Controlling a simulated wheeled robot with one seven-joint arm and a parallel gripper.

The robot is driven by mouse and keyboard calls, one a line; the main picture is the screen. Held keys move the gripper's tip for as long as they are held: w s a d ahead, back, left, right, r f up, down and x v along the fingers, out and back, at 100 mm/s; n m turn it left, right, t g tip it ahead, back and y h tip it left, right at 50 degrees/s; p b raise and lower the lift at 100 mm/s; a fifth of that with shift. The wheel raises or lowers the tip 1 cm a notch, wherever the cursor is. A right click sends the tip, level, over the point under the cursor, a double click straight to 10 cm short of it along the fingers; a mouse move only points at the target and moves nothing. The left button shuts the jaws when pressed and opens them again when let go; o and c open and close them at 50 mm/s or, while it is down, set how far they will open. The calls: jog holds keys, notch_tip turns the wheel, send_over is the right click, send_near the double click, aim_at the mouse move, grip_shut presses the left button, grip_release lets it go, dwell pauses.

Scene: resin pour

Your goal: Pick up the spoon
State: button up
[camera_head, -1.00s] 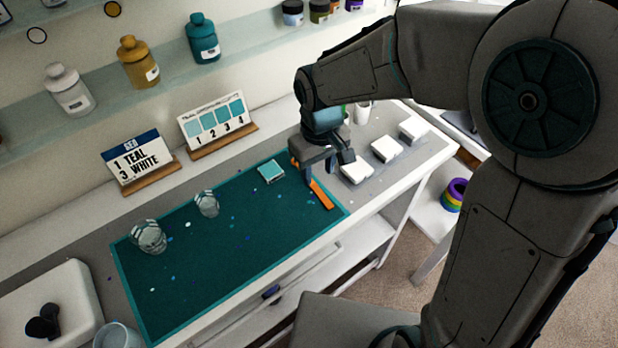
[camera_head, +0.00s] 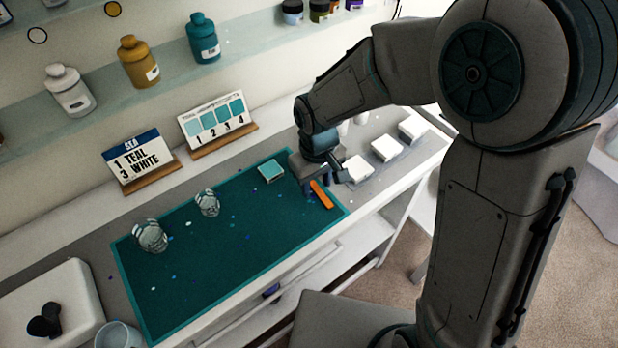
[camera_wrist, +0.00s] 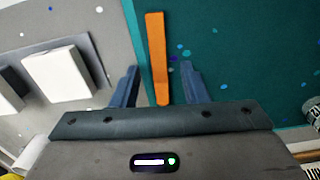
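A flat orange stick-like piece (camera_head: 322,196), the only thing here that could be the spoon, lies at the right end of the teal mat; no spoon bowl shows. It also shows in the wrist view (camera_wrist: 157,55), where its near end lies between my two blue fingers. My gripper (camera_head: 318,183) is low over the mat's right end, at the orange piece's far end. In the wrist view my gripper (camera_wrist: 159,82) is open, with a gap on each side of the orange piece. The head view hides the piece's far part behind the gripper.
White blocks (camera_head: 386,149) stand on the grey strip right of the mat. A teal square (camera_head: 271,171) lies left of my gripper. Two clear cups (camera_head: 207,203) stand on the mat (camera_head: 225,262). Sign cards (camera_head: 218,122) stand behind. The mat's front middle is mostly clear.

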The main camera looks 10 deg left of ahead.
grip_shut()
